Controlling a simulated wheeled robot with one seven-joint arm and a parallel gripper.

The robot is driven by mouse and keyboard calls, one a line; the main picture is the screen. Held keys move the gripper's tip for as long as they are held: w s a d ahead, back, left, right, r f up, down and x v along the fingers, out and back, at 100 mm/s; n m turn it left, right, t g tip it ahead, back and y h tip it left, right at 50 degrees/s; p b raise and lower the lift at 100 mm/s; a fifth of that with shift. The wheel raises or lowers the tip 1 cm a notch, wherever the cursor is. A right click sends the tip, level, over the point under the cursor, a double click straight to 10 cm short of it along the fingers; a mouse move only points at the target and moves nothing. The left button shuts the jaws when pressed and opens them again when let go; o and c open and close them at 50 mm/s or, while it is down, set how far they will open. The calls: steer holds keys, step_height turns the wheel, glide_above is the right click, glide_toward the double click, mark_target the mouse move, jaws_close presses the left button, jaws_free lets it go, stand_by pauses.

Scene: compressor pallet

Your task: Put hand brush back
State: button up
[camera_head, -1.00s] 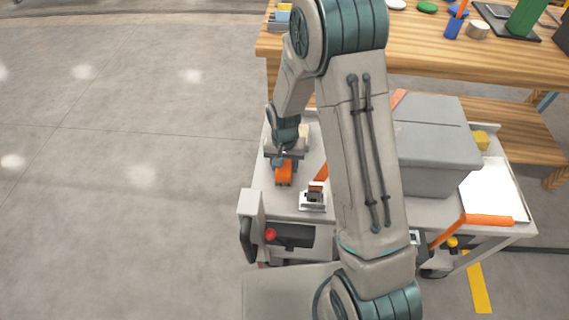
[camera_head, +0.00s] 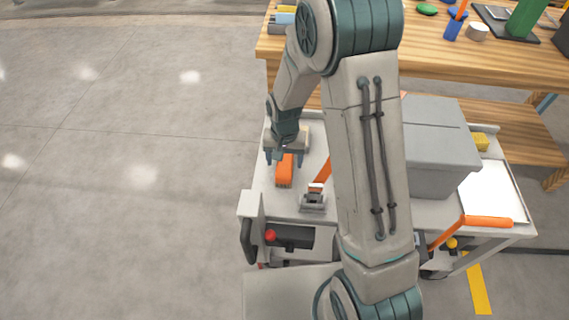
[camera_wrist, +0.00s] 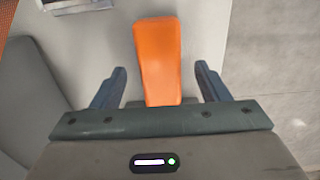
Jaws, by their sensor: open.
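An orange, elongated block (camera_head: 285,174), which looks like the hand brush, lies on the light grey cart top (camera_head: 259,190) near its left edge. No bristles show. In the wrist view the orange block (camera_wrist: 158,50) lies lengthwise between the fingers, its near end close to the gripper body. My gripper (camera_head: 284,161) is open, pointing down at the far end of the block. In the wrist view my gripper (camera_wrist: 161,70) has a finger on each side of the block, with a gap on both sides. I cannot tell its exact height.
A small grey and black device (camera_head: 313,200) sits right of the block. A large grey box (camera_head: 442,150) stands further right, partly behind my arm. A wooden workbench (camera_head: 430,65) with several items is behind. Open floor (camera_head: 120,180) lies to the left.

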mark_target(285, 164)
step_height(285, 164, up, 9)
steer(key=s+d+r+n+t, duration=0.1)
steer(key=s+d+r, duration=0.3)
steer(key=s+r, duration=0.3)
steer(key=s+d+r+n+t, duration=0.1)
steer(key=s+d+r, duration=0.4)
steer(key=s, duration=0.6)
steer(key=shift+s+d+r+p, duration=0.25)
steer(key=shift+r+p, duration=0.1)
steer(key=shift+r, duration=0.6)
steer(key=shift+r, duration=0.1)
step_height(285, 164, up, 8)
steer(key=p, duration=0.8)
steer(key=shift+r+t, duration=0.25)
steer(key=shift+t, duration=0.15)
steer(key=shift+w+d, duration=0.1)
